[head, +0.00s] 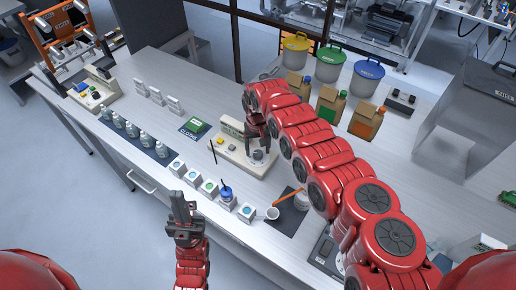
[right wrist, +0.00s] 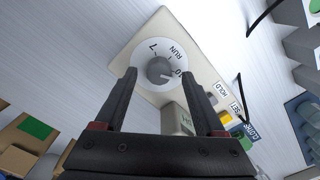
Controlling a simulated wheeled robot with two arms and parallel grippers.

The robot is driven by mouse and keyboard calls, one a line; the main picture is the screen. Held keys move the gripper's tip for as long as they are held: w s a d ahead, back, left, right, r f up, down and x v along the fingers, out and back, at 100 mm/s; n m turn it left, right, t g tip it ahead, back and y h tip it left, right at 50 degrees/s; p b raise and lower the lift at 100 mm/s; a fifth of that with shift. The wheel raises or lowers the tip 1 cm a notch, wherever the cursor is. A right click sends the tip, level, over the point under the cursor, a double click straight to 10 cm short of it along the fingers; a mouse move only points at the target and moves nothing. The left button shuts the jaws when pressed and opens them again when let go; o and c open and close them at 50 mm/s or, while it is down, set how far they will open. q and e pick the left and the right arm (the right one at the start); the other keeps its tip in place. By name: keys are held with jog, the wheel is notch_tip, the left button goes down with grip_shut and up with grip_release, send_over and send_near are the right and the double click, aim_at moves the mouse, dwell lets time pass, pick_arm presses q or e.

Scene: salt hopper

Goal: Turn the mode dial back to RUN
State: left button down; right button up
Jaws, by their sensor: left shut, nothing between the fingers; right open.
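The mode dial (right wrist: 160,70) is a grey round knob on a white ring on a cream control box (right wrist: 195,75). The ring carries a 7, RUN and a partly covered mark that looks like 10. A light line on the knob points toward that covered mark, away from RUN. My right gripper (right wrist: 158,82) is open, its two fingers on either side of the knob; I cannot tell whether they touch it. In the head view the right gripper (head: 259,140) is over the dial (head: 258,156). My left gripper (head: 181,205) is shut and empty in front of the bench.
The box has HOLD (right wrist: 213,94) and yellow SET (right wrist: 225,117) buttons and a small display block (right wrist: 178,119). Bags (head: 328,105) and lidded bins (head: 330,62) stand behind.

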jog(key=shift+d+f, duration=0.1)
jog(key=shift+f, duration=0.55)
grip_shut()
